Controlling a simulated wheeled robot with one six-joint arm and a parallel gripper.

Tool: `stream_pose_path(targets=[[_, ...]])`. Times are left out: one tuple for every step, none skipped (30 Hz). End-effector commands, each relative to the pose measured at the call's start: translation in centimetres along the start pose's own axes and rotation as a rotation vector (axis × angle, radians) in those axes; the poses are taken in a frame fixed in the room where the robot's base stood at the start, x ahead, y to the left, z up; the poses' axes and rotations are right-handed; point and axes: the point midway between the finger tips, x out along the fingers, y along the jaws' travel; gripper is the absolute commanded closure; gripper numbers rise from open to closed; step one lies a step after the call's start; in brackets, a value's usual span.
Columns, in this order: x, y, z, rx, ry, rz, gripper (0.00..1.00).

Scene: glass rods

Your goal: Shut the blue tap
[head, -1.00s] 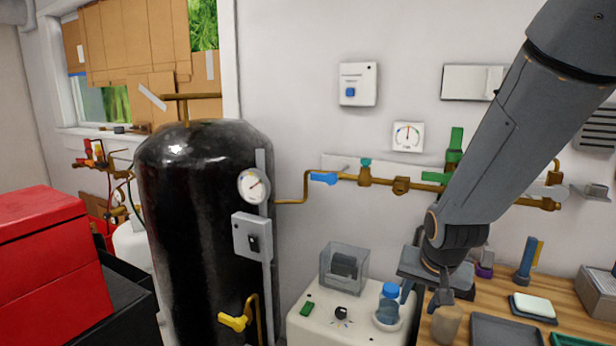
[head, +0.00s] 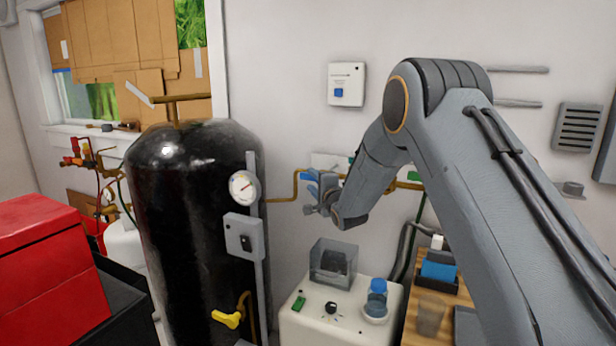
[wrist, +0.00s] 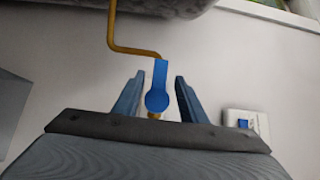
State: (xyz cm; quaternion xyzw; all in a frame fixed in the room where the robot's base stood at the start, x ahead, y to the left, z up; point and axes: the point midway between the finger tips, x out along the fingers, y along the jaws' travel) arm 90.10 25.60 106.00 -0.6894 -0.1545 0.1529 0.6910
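The blue tap (wrist: 157,88) sits on the thin brass pipe (head: 281,200) along the back wall. In the wrist view its flat handle is between the two fingers of my gripper (wrist: 157,82), with a gap on each side. My gripper is open, and I see no finger touching the handle. In the head view my gripper (head: 320,189) is at the tap and mostly hides it. How close the fingertips are to the wall is hard to tell.
A black tank (head: 190,220) with a gauge (head: 243,187) stands left of the tap. Below is a white box (head: 330,318) bearing a clear bin (head: 333,263) and a blue-capped jar (head: 377,298). A white wall unit (head: 346,84) hangs above.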

Motion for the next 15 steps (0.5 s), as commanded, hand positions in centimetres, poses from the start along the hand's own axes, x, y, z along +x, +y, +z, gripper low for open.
stream_pose_path(targets=[[0.8, 0.0, 0.0, -0.001, 0.0, 0.0, 0.62], [1.2, 0.0, 0.0, -0.001, 0.0, 0.001, 0.62], [1.8, 0.0, 0.0, -0.001, 0.0, 0.001, 0.62], [2.2, 0.0, 0.0, -0.001, 0.0, 0.0, 0.62], [2.6, 0.0, 0.0, -0.001, 0.001, 0.001, 0.62], [3.1, 0.0, -0.1, -0.001, 0.001, 0.002, 0.62], [3.4, 0.0, -0.1, -0.001, 0.001, 0.001, 0.62], [3.7, 0.0, -0.1, -0.001, 0.001, 0.001, 0.62], [4.0, 0.0, -0.1, -0.001, 0.001, 0.002, 0.62], [4.2, 0.0, -0.1, -0.001, 0.001, 0.002, 0.62], [4.4, 0.1, -0.1, -0.001, 0.001, 0.003, 0.62], [4.6, 0.1, -0.1, -0.001, 0.001, 0.002, 0.62], [4.7, 0.0, -0.1, -0.001, 0.001, 0.002, 0.62], [4.8, 0.0, -0.1, -0.001, 0.001, 0.001, 0.62], [4.9, 0.0, -0.1, -0.001, 0.001, 0.001, 0.62]])
